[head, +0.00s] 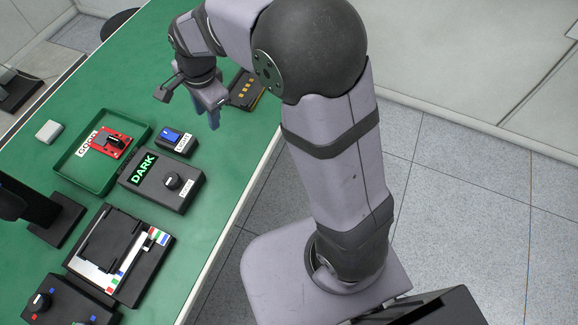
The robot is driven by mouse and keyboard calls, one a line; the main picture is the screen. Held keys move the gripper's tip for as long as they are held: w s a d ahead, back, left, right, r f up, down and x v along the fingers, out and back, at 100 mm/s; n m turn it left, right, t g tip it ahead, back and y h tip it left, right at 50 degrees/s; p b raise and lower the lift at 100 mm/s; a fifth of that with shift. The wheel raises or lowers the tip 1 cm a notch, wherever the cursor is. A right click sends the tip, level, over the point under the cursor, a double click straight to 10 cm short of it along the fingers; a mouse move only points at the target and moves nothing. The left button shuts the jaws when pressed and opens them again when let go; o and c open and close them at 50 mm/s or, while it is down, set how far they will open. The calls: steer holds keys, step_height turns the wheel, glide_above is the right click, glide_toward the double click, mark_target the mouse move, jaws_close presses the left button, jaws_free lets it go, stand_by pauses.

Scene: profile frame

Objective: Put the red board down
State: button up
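The red board (111,143) lies inside the green tray (67,163), toward its right part, beside a white label reading GOOD (87,145). A dark round part sits on the board. My gripper (190,98) is above the table, up and to the right of the tray, apart from the board. Its two fingers are spread wide and I see no board between them.
Right of the tray are a small box with a blue top (172,136) and a black box with a DARK display and knob (160,181). A black fixture (117,255) stands nearer. A dark item (245,90) lies behind my gripper. A small white block (48,130) lies left.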

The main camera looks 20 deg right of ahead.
steer(key=s+d+f+n+g, duration=0.1)
steer(key=s+d+f+n, duration=0.1)
steer(key=s+d+n, duration=0.4)
steer(key=s+d+f+n+g+h, duration=0.1)
steer(key=s+d+f+n, duration=0.1)
steer(key=s+d+n, duration=0.5)
steer(key=s+d, duration=0.1)
steer(key=s, duration=0.5)
steer(key=shift+s+f+n, duration=0.25)
steer(key=shift+n, duration=0.05)
